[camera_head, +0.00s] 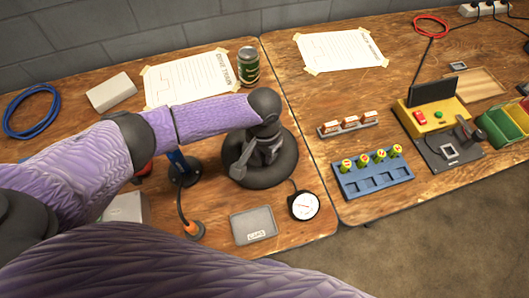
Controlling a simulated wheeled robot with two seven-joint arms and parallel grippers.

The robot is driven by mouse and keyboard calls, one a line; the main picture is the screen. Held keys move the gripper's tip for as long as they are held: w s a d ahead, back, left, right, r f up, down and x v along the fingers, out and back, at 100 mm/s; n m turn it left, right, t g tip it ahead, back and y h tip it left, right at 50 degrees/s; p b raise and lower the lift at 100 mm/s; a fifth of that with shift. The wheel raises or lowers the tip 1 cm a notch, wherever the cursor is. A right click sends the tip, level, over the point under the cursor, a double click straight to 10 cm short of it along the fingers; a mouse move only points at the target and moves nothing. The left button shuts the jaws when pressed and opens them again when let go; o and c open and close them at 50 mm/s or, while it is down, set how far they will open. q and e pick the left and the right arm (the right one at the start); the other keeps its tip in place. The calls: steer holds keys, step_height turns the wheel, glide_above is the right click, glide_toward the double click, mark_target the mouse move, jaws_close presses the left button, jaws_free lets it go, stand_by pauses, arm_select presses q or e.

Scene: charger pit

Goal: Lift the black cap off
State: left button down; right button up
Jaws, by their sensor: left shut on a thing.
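A black tyre-like ring (285,170) lies flat on the left wooden table. My left gripper (256,158) reaches down over its middle from the left and is shut. The black cap is too small and dark to make out between the fingers and the ring. A grey tray marked CAPS (253,226) lies in front of the ring and looks empty. My right gripper is not in view.
A round gauge (303,205) lies right of the tray. A blue pump (181,165) and an orange-tipped hose (194,230) stand left of the ring. A can (248,67) stands behind. A blue rack (373,175) is on the right table (320,95).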

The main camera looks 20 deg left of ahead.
arm_select(q)
step_height(320, 180, up, 9)
steer(key=p, duration=0.4)
steer(key=shift+r, duration=0.55)
